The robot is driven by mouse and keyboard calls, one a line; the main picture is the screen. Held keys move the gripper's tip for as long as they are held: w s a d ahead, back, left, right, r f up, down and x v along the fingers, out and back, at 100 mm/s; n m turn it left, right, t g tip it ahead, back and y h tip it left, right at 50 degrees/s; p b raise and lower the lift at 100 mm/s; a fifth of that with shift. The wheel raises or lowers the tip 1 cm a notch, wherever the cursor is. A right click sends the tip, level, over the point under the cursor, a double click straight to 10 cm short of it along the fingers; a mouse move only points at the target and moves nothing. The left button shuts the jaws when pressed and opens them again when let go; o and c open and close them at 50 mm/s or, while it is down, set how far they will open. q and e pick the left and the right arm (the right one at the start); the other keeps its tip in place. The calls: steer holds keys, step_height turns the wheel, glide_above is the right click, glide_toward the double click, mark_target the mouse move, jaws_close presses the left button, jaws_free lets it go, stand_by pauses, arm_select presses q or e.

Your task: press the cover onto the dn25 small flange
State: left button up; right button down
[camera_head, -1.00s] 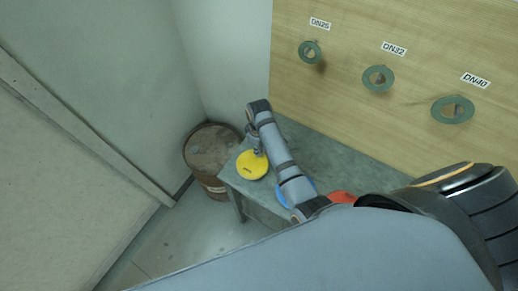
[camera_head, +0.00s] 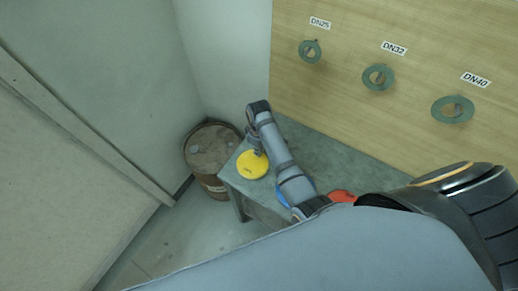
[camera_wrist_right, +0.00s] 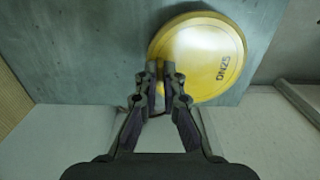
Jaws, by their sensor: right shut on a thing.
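The yellow cover (camera_head: 252,165) lies on the grey table at its left end. In the right wrist view the yellow cover (camera_wrist_right: 208,55) is marked DN25. My right gripper (camera_head: 258,152) is at the cover. The green DN25 flange (camera_head: 310,52) is on the wooden board, under the DN25 label, at the upper middle. My left gripper is not in view.
The DN32 flange (camera_head: 378,77) and DN40 flange (camera_head: 452,110) are on the same board (camera_head: 420,30). A blue cover (camera_head: 283,198) and a red cover (camera_head: 342,196) lie on the table (camera_head: 335,165), partly hidden by my arm. A rusty barrel (camera_head: 210,150) stands left of the table.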

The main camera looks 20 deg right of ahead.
steer(key=c, duration=1.4)
jaws_free()
step_height(320, 180, up, 8)
steer(key=shift+f, duration=0.25)
